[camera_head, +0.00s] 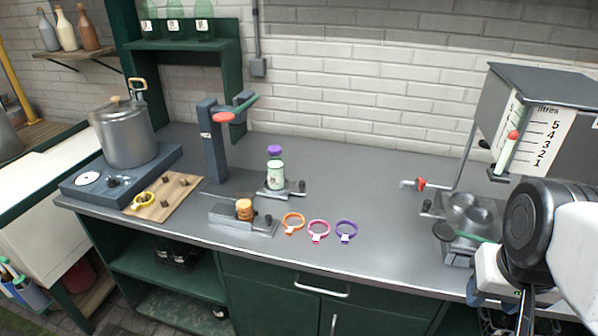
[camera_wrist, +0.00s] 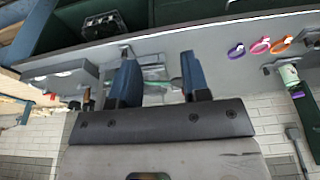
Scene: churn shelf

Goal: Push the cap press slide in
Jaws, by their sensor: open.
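The cap press (camera_head: 213,150) stands left of centre on the counter, a dark column with a red disc and a green lever. A jar (camera_head: 276,178) with a purple top stands on a low plate with a dark knob (camera_head: 300,187), apparently the slide, in front of and right of the column. The jar also shows upside down at the right edge of the wrist view (camera_wrist: 288,75). My gripper (camera_wrist: 158,72) is open, its two blue fingers apart with nothing clearly held. It is at the counter's right end, far from the press; my arm partly hides it in the head view.
A plate with stacked orange discs (camera_head: 243,210) sits front-left of the jar. Orange (camera_head: 293,223), pink (camera_head: 318,231) and purple (camera_head: 346,231) rings lie near the front edge. A pot (camera_head: 123,135) stands left; a litre-marked tank (camera_head: 540,110) stands right. The counter between is mostly clear.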

